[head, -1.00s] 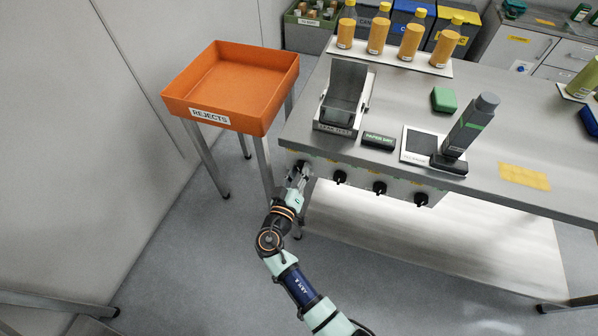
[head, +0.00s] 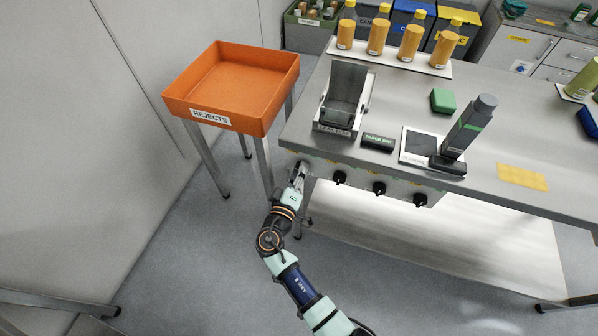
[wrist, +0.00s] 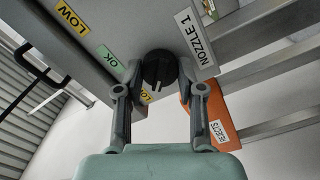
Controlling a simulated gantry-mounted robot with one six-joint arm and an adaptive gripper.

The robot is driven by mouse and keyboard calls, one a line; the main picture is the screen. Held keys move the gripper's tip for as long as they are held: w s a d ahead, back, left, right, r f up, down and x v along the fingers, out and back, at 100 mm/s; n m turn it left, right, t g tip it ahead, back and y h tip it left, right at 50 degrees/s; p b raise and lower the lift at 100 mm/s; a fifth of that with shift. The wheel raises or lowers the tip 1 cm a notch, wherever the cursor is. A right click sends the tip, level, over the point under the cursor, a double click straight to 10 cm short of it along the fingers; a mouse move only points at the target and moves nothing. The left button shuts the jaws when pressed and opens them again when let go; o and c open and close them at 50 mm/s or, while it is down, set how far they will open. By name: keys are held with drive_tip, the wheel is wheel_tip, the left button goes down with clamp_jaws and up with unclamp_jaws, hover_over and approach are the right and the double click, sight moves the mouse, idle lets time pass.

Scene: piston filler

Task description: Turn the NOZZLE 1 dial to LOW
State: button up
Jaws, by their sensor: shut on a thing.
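The black NOZZLE 1 dial (wrist: 160,68) sits on the grey panel beside its white NOZZLE 1 label (wrist: 196,38) in the wrist view. My gripper (wrist: 160,88) has a finger on either side of the dial and is shut on it. A green OK label (wrist: 108,57) and a yellow LOW label (wrist: 70,17) lie to the left. Another yellow label (wrist: 146,96), partly hidden, shows below the dial. I cannot clearly tell where the dial points. In the head view my gripper (head: 300,172) is at the leftmost dial position, hiding most of the dial.
Other black dials (head: 340,177) (head: 379,187) (head: 420,199) line the bench front to the right. The orange REJECTS tray (head: 232,85) stands close to the left. The bench top (head: 480,150) holds a leak tester and a scale. Floor is free in front.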

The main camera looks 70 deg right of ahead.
drive_tip(key=o, duration=1.1)
drive_tip(key=shift+o, duration=0.2)
drive_tip(key=s+a, duration=0.1)
drive_tip(key=a, duration=1.1)
